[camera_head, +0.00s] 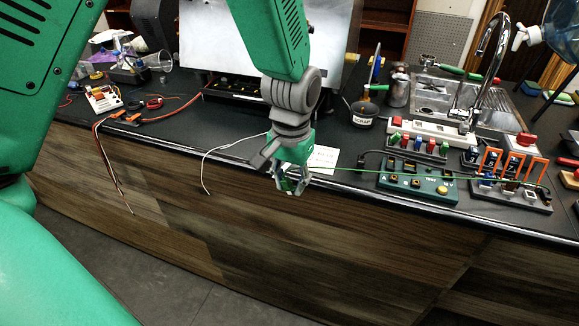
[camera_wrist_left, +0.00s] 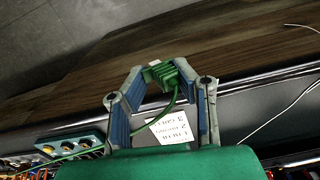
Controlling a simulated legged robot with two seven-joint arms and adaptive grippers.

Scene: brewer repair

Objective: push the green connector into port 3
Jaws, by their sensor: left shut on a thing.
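My left gripper (camera_head: 290,182) is over the front edge of the bench, left of the test box. It also shows in the left wrist view (camera_wrist_left: 162,72), with its fingers closed on the green connector (camera_wrist_left: 174,75). The connector has a ribbed green body, and its green cable (camera_wrist_left: 168,108) curves back between the fingers. In the head view the thin green cable (camera_head: 350,170) runs right across the bench. The green test box (camera_head: 400,184) has several dark sockets and a yellow button. I cannot make out which socket is port 3. My right gripper is out of view.
A rack of coloured plugs (camera_head: 418,148) stands behind the test box. A rack with orange handles (camera_head: 512,190) is to its right. A white card (camera_head: 323,158) lies beside the gripper. A white wire (camera_head: 215,152) hangs over the edge.

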